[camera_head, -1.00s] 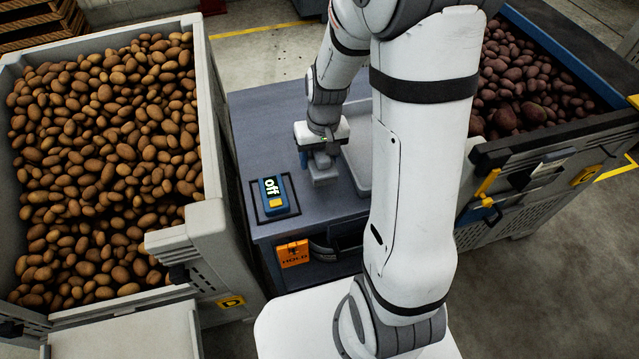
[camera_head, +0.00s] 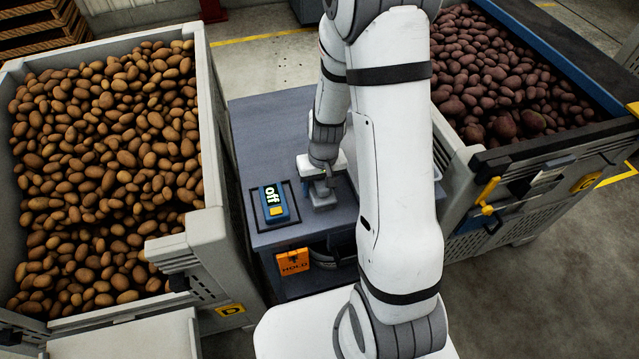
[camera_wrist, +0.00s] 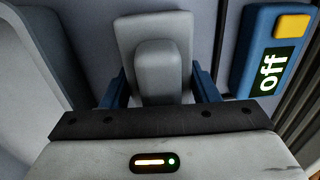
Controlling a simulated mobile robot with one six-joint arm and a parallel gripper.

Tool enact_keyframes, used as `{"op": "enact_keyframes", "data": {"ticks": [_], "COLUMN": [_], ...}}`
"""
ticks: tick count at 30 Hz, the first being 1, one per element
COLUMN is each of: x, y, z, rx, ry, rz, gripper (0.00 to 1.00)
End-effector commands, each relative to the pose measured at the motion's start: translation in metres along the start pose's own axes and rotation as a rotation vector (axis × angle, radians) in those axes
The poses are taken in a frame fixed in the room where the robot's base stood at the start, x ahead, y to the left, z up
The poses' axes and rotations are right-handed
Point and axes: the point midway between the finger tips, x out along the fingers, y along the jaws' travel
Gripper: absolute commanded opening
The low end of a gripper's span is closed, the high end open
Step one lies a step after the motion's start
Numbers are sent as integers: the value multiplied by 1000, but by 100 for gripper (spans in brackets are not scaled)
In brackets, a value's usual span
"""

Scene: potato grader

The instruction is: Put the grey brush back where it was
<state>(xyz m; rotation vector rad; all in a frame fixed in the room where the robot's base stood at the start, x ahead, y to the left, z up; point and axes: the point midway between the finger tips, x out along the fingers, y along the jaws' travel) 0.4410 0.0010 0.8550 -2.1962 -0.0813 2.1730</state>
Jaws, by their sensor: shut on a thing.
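My gripper (camera_head: 322,183) is over the grey-blue worktable (camera_head: 262,118), near its front edge. It is shut on the grey brush (camera_head: 323,200), which hangs below the jaws. In the wrist view, the brush (camera_wrist: 157,65) is a grey block with a raised rounded grip between the two blue fingers (camera_wrist: 157,90). I cannot tell whether its underside touches the tabletop. The blue device (camera_head: 272,203) with an "off" display and a yellow button lies just left of the brush, inside a dark outline, apart from it.
A bin of brown potatoes (camera_head: 208,225) stands at left, and a bin of dark red potatoes (camera_head: 560,140) at right. An orange HOLD tag (camera_head: 292,262) hangs on the table front. A grey raised wall (camera_wrist: 35,60) is left of the brush in the wrist view.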

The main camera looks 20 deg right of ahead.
Motion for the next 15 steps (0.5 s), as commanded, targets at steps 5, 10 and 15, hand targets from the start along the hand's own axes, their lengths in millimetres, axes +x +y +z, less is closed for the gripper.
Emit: {"op": "enact_keyframes", "data": {"ticks": [5,10,15], "x": [1,1,1], "y": [0,0,0], "z": [0,0,0], "rx": [0,1,1], "ry": [0,0,0], "rz": [0,0,0], "gripper": [66,76,76]}}
